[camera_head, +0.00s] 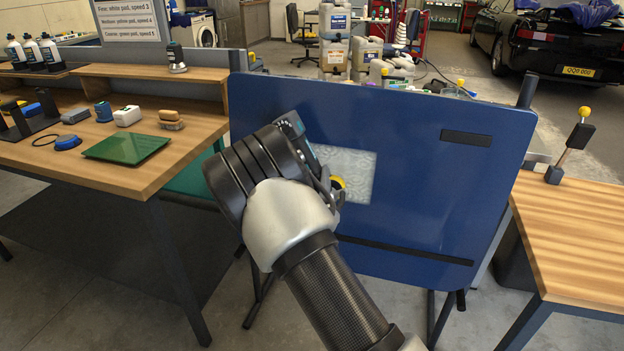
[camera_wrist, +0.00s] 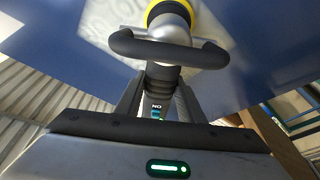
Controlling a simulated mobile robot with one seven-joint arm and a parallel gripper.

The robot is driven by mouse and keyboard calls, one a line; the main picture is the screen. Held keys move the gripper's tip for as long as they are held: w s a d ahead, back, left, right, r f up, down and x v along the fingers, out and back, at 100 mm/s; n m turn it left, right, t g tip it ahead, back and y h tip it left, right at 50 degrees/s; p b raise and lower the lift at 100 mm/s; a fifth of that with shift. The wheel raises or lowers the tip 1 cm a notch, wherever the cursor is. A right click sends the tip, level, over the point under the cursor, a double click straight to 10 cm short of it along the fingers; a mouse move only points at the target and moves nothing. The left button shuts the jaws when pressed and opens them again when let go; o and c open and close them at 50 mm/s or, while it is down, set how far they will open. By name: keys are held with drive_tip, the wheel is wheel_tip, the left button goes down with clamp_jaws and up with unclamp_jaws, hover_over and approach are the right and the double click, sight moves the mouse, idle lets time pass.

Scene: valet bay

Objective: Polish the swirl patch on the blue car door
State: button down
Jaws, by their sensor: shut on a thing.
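The blue car door (camera_head: 440,200) stands upright in the middle of the head view. Its swirl patch (camera_head: 356,165) is a pale grey, hazy rectangle left of the door's centre. My gripper (camera_wrist: 158,98) is shut on a polisher, whose dark grip, crossbar handle and silver head (camera_wrist: 168,28) show in the wrist view. The polisher's round pad is yellow (camera_head: 338,182) and appears at the patch's left edge in the head view. I cannot tell whether the pad touches the door.
A sign (camera_head: 127,20) lists white, yellow and green pads with speeds. A wooden table (camera_head: 575,230) on the right bears a yellow-topped stand (camera_head: 571,146). Jugs (camera_head: 335,40) stand behind the door.

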sight(343, 192)
drive_tip(key=shift+d+r, duration=0.1)
drive_tip(key=shift+r, duration=0.05)
drive_tip(key=shift+s+d, duration=0.25)
drive_tip(key=shift+d, duration=0.7)
drive_tip(key=shift+d, duration=0.1)
drive_tip(key=shift+s+d, duration=0.2)
drive_tip(key=shift+d, duration=0.4)
drive_tip(key=shift+s+d, duration=0.2)
drive_tip(key=shift+d, duration=0.35)
drive_tip(key=shift+d, duration=0.1)
drive_tip(key=shift+s+d, duration=0.2)
drive_tip(key=shift+d, duration=0.3)
drive_tip(key=shift+s+d, duration=0.2)
drive_tip(key=shift+d, duration=0.25)
drive_tip(key=shift+d, duration=0.15)
drive_tip(key=shift+s+d, duration=0.15)
drive_tip(key=shift+d, duration=0.35)
drive_tip(key=shift+s+d, duration=0.15)
drive_tip(key=shift+d, duration=0.35)
